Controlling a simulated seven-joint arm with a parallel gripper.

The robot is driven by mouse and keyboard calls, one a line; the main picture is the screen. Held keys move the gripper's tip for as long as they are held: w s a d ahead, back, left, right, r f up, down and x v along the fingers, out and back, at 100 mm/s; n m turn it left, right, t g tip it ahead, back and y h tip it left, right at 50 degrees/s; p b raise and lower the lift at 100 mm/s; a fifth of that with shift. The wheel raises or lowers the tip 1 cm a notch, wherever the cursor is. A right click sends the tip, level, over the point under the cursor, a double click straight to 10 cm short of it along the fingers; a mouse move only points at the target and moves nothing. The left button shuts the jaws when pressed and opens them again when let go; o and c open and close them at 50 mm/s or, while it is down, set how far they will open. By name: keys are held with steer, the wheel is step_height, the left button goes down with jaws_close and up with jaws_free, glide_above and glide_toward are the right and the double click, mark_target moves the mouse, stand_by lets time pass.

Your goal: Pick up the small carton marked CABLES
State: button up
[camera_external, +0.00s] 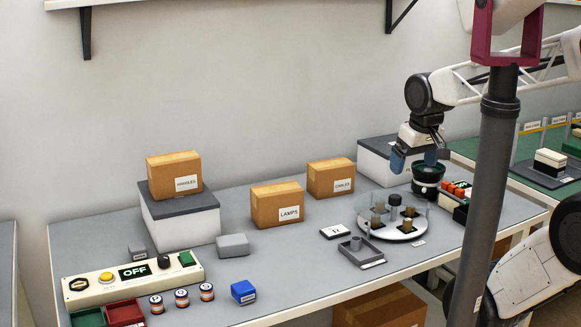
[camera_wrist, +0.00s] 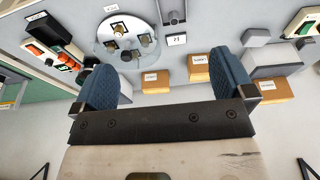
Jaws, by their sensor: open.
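The small brown carton marked CABLES (camera_external: 324,180) stands upright on the grey bench, right of the LAMPS carton and near the back edge. In the wrist view, a brown carton (camera_wrist: 155,86) that matches it shows between my fingers, far off; its label is too small to read. My gripper (camera_external: 414,160) is open and empty, with blue finger pads.
The LAMPS carton (camera_external: 270,206) stands left of CABLES. The HANDLES carton (camera_external: 168,178) sits on a grey-topped white box (camera_external: 190,226). A white box (camera_external: 376,166) stands behind my gripper.

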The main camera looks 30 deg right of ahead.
steer(key=shift+w, duration=0.15)
steer(key=n+g+h, duration=0.4)
steer(key=n+h, duration=0.6)
steer(key=n, duration=0.3)
glide_above(317, 166)
steer(key=s+a, duration=0.3)
steer(key=s, duration=0.9)
step_height(317, 166, down, 9)
steer(key=w+f+n+h, duration=0.1)
steer(key=w+f, duration=0.3)
steer(key=w+a+f+n+h, duration=0.1)
steer(key=w+f+n, duration=0.1)
steer(key=w+f, duration=0.1)
steer(key=w+a+f+n+h, duration=0.1)
steer(key=w+f, duration=0.3)
steer(key=w, duration=0.1)
steer(key=shift+w+a+f, duration=0.2)
steer(key=shift+w+f, duration=0.1)
steer(key=shift+w, duration=0.05)
steer(key=shift+x, duration=1.3)
